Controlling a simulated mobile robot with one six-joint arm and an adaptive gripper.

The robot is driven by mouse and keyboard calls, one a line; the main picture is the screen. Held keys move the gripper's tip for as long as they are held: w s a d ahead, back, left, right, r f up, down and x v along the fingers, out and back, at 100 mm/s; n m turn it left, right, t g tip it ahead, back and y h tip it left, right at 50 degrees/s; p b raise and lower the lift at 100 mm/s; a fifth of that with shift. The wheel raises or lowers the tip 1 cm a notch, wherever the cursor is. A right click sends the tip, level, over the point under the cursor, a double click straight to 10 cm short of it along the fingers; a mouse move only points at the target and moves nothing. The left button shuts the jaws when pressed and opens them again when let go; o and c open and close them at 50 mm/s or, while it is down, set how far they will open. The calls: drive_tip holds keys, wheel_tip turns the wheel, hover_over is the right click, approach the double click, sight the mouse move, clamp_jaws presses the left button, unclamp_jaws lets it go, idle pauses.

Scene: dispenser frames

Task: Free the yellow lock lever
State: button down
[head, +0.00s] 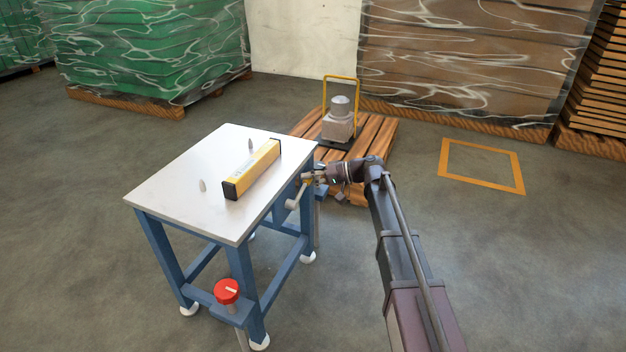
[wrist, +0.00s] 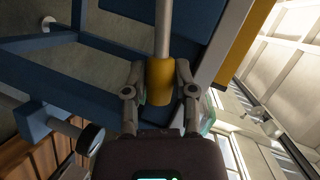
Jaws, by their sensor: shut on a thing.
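The yellow lock lever is a grey rod with a yellow grip, at the right side of a blue-framed table. In the wrist view its yellow grip (wrist: 160,78) sits between my fingers, with the rod running up out of the picture. In the head view the grey rod (head: 298,193) slants along the table's side, with its yellow end mostly covered by my gripper (head: 313,177). My gripper (wrist: 160,92) is shut on the yellow grip, with a finger on each side. The lever's latch or pivot details are too small to tell.
The white tabletop (head: 165,180) carries a yellow-and-black bar (head: 252,170) and two small grey pegs. A red knob (head: 227,291) stands at the table's front leg. Behind my gripper is a wooden pallet (head: 375,140) with a grey machine (head: 338,122).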

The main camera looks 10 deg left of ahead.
drive_tip(key=shift+w+d, duration=0.1)
drive_tip(key=shift+d, duration=0.05)
drive_tip(key=c, duration=0.6)
unclamp_jaws()
drive_tip(key=shift+o, duration=1)
drive_tip(key=shift+a, duration=0.2)
